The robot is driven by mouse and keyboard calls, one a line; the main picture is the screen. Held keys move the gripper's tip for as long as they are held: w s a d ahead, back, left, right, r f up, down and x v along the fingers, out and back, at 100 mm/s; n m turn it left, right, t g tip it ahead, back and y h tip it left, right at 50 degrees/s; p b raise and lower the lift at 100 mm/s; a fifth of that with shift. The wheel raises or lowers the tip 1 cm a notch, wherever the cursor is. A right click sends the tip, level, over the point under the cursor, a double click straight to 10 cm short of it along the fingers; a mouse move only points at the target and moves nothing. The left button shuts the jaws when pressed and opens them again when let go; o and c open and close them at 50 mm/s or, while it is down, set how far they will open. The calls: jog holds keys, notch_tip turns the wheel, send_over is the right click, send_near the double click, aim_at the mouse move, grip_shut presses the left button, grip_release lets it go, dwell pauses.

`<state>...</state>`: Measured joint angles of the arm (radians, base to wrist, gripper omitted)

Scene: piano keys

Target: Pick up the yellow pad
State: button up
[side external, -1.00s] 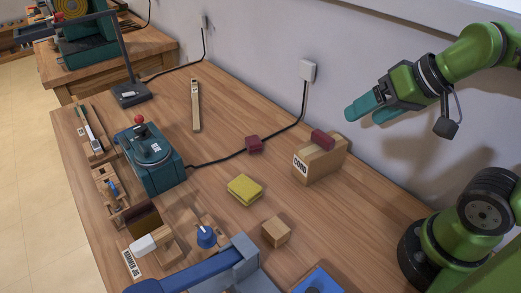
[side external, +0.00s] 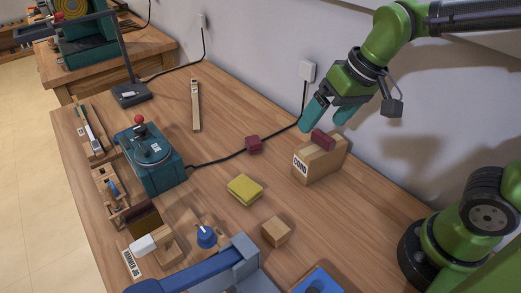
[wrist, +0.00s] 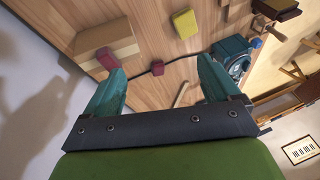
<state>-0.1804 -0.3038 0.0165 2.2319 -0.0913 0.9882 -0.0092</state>
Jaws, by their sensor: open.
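The yellow pad (side external: 244,190) lies flat on the wooden workbench, near the middle of the side view. In the wrist view the yellow pad (wrist: 186,24) shows at the top, beyond the fingers. My gripper (side external: 328,117) is open and empty, with teal fingers. It is in the air above and behind the cardboard CORD box, to the upper right of the pad and well apart from it. In the wrist view my gripper (wrist: 160,82) has its two fingers spread wide.
The CORD box (side external: 318,160) with a dark red block (side external: 323,139) on top stands between my gripper and the pad. Another red block (side external: 253,144), a small wooden block (side external: 276,232) and a black cable (side external: 215,159) are near the pad. A teal machine (side external: 152,158) stands left.

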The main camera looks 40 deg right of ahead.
jog(key=w+a+f+n+g+h, duration=0.25)
jog(key=w+a+f+g, duration=0.2)
jog(key=w+a, duration=0.55)
send_over(245, 185)
jog(key=shift+n+t, duration=0.25)
jog(key=f, duration=1)
jog(key=shift+s+f, duration=0.2)
jog(key=shift+f, duration=0.05)
jog(key=shift+w+a+f, duration=0.1)
jog(key=shift+w+f, duration=0.05)
jog(key=shift+f, duration=2.95)
jog(key=shift+r, duration=0.1)
jog(key=c, duration=1.1)
